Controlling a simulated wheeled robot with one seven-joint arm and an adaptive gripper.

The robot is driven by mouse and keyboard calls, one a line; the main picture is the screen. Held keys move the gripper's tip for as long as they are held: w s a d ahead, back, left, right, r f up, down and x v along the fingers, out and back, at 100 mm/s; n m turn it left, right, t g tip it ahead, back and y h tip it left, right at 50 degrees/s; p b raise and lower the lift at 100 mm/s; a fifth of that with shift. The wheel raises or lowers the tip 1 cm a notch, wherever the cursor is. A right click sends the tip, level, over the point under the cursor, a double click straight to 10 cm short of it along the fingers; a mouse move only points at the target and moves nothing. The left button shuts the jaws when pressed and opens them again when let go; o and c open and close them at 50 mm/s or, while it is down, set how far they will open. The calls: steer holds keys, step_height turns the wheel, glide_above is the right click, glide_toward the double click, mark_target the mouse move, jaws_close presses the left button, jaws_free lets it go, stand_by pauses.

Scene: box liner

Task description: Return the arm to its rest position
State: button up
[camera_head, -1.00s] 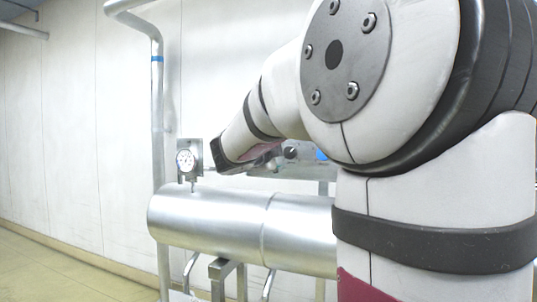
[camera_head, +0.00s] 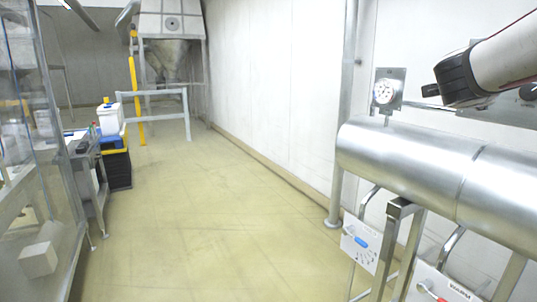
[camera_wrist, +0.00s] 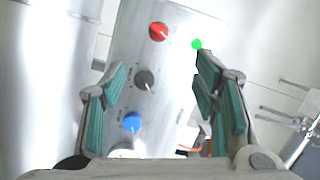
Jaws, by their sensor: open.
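My gripper (camera_wrist: 160,100) shows in the wrist view with its two teal-padded fingers spread apart and nothing between them. Beyond the fingers is a grey panel (camera_wrist: 170,65) with a red knob (camera_wrist: 158,31), a dark grey knob (camera_wrist: 144,80) and a blue knob (camera_wrist: 132,122). A green spot (camera_wrist: 196,44) shows near the tip of the right finger. In the head view my white arm reaches in at the upper right, above a silver pipe; the gripper's fingers cannot be made out there.
The thick silver pipe (camera_head: 410,170) on a metal frame stands at the right, with a round gauge (camera_head: 385,92) above it. A workbench with glass (camera_head: 40,130) lines the left. A hopper (camera_head: 172,45) stands at the back. The floor (camera_head: 200,220) between is clear.

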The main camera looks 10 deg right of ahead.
steer(key=a+f+n+t+y, duration=0.2)
steer(key=a+n+y, duration=0.35)
steer(key=a, duration=0.25)
steer(key=a+f+n+t+y, duration=0.2)
steer(key=a+n+y, duration=0.3)
steer(key=a, duration=0.4)
steer(key=s+a+f+n+g+y, duration=0.3)
steer(key=s+a+f+n+y, duration=0.2)
steer(key=s+a+f+n, duration=0.5)
steer(key=s+a+f+n+g+h, duration=0.1)
steer(key=s+f+n+g, duration=0.1)
steer(key=s+f, duration=0.4)
steer(key=s+a+f+n+g+h, duration=0.1)
steer(key=s+f+g, duration=0.4)
steer(key=s, duration=0.5)
steer(key=shift+s+a+f+n+g, duration=0.25)
steer(key=shift+s+f+n+g, duration=0.1)
steer(key=shift+f+n, duration=0.35)
steer(key=shift+r, duration=0.1)
